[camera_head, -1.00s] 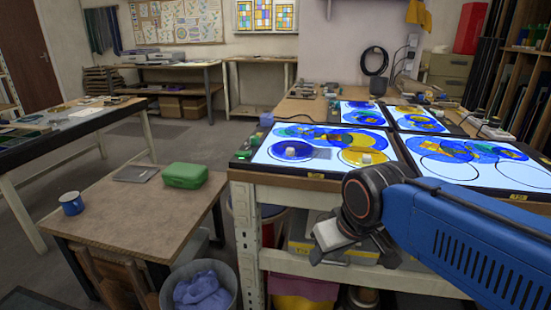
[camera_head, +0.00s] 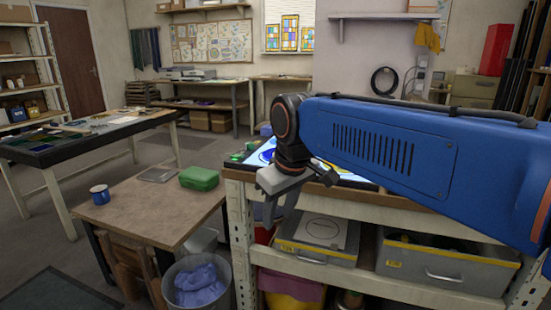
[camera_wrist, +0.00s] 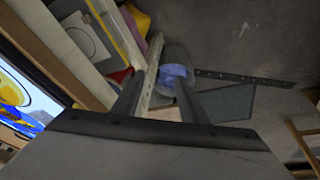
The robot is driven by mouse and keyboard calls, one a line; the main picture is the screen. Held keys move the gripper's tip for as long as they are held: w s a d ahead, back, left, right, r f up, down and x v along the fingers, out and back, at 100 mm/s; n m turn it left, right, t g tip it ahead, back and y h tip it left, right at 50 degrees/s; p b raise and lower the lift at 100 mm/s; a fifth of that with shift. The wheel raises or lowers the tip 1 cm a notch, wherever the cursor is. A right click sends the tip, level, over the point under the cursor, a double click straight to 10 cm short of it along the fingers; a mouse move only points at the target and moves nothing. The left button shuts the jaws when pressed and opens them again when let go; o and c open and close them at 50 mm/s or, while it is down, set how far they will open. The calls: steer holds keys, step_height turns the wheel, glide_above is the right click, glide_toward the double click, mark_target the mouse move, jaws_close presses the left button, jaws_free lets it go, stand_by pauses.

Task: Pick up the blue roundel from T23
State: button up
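My gripper (camera_head: 281,206) hangs off the front left corner of the workbench, pointing down. In the wrist view its two dark fingers stand apart with nothing between them (camera_wrist: 156,88), so it is open and empty. A lit panel (camera_head: 262,154) shows only at its left part, with blue and green glass on it; my blue arm hides most of the benchtop. In the wrist view part of a lit panel (camera_wrist: 50,103) with yellow and blue shapes shows at the left edge. I cannot single out the blue roundel or read a T23 label.
Below the gripper, a grey bin (camera_head: 196,284) holds a blue bag. A low wooden table (camera_head: 150,212) carries a green case (camera_head: 199,178) and a blue mug (camera_head: 99,194). Grey drawers (camera_head: 440,262) sit under the bench. Floor is free at the left.

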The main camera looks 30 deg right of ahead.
steer(key=w+d+r+n+g, duration=0.25)
steer(key=w+d+r, duration=0.45)
steer(key=w+r, duration=0.45)
steer(key=w+d+r+n+g, duration=0.1)
steer(key=w+d+r+n, duration=0.2)
steer(key=w+d+r, duration=0.6)
steer(key=f, duration=0.5)
steer(key=w+a+f, duration=0.1)
steer(key=f, duration=0.4)
steer(key=a+f, duration=0.1)
steer(key=f, duration=0.3)
steer(key=shift+w+a+f, duration=0.2)
steer(key=shift+a+f, duration=0.05)
steer(key=shift+f, duration=0.15)
jaws_close()
